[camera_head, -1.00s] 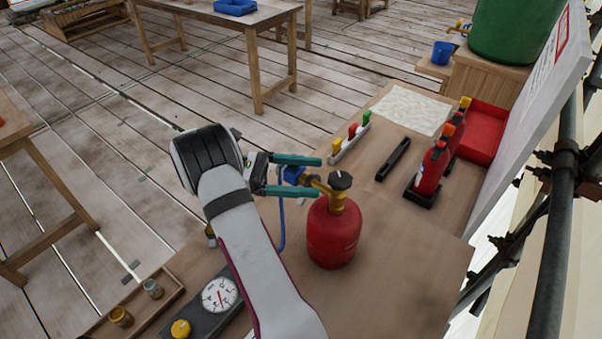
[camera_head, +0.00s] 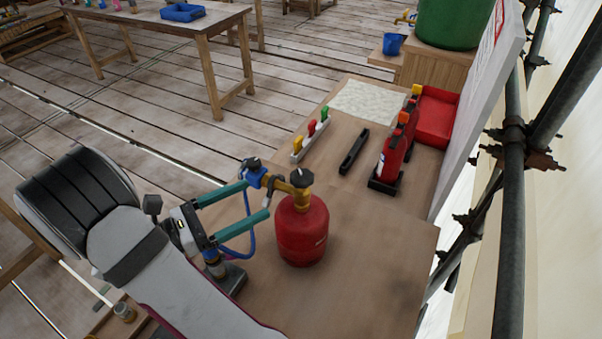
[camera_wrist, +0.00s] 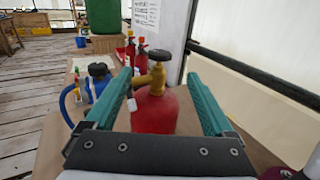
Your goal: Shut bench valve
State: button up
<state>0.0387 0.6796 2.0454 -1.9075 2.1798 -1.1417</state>
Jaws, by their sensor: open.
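A red gas cylinder (camera_head: 302,235) stands upright on the wooden bench (camera_head: 370,250). On its top is a brass valve (camera_head: 288,188) with a black knob (camera_head: 301,177); the knob also shows in the wrist view (camera_wrist: 161,56). A blue regulator (camera_head: 255,178) with a blue hose (camera_head: 248,222) sits left of the brass valve. My gripper (camera_head: 257,200) has teal fingers spread apart, empty, left of the cylinder at about valve height. In the wrist view the valve appears between and beyond the fingertips, and the regulator appears outside the left finger. Whether a finger touches the regulator I cannot tell.
Red extinguishers (camera_head: 396,150), a black holder (camera_head: 354,150), a rack with coloured caps (camera_head: 311,138) and a red tray (camera_head: 437,117) stand farther back. A white board (camera_head: 470,110) and scaffold pipes edge the right. The bench right of the cylinder is clear.

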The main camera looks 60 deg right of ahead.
aim_at(292, 181)
jog(key=x, duration=1.2)
jog(key=shift+s+d, duration=0.15)
jog(key=shift+d, duration=0.25)
